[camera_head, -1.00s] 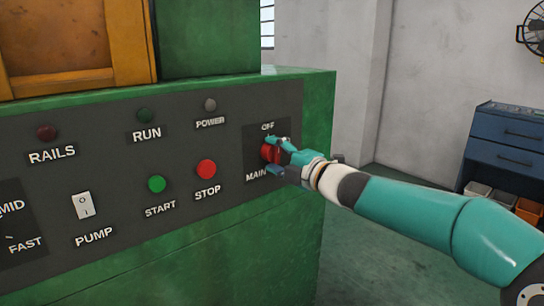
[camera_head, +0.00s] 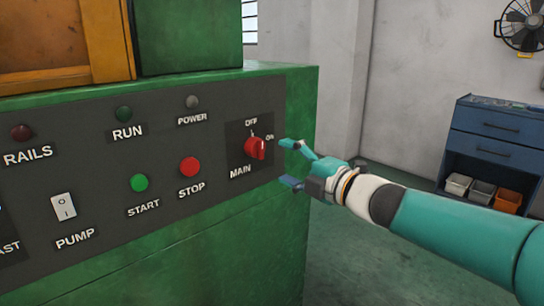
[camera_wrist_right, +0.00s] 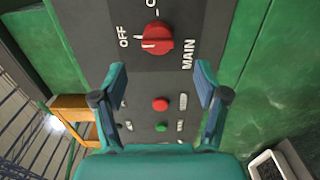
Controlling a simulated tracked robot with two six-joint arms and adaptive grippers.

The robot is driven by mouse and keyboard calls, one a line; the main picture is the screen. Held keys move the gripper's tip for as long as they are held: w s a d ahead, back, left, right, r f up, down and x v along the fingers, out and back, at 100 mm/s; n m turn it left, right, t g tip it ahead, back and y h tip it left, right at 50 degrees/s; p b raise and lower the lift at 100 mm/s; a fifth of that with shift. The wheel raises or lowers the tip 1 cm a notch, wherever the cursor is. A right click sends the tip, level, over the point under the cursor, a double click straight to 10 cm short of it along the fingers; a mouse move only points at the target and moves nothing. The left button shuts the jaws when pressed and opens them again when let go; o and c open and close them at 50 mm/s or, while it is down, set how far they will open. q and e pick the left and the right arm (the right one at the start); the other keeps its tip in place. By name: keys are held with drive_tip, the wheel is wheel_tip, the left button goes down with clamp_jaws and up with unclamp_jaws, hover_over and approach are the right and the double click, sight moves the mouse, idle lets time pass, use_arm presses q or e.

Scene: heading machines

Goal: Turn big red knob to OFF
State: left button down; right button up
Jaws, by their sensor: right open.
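The big red knob (camera_head: 255,148) sits on a dark plate on the grey panel, between the OFF label (camera_head: 251,122) above and MAIN below. ON is printed at its upper right. In the right wrist view the knob (camera_wrist_right: 157,38) shows whole, and its pale mark appears to point left, towards the OFF label (camera_wrist_right: 124,36). My right gripper (camera_head: 287,163) is open and empty, to the right of the knob and apart from it. In the right wrist view its fingertips (camera_wrist_right: 160,72) are spread wide below the knob. My left gripper is not in view.
The red STOP button (camera_head: 190,167), green START button (camera_head: 139,183) and white PUMP switch (camera_head: 64,206) lie left of the knob. Indicator lamps are above them. The green cabinet (camera_head: 297,115) ends just right of the knob. A blue drawer unit (camera_head: 497,140) stands far right.

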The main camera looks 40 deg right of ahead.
drive_tip(key=shift+s+d, duration=0.1)
drive_tip(key=shift+s, duration=1.3)
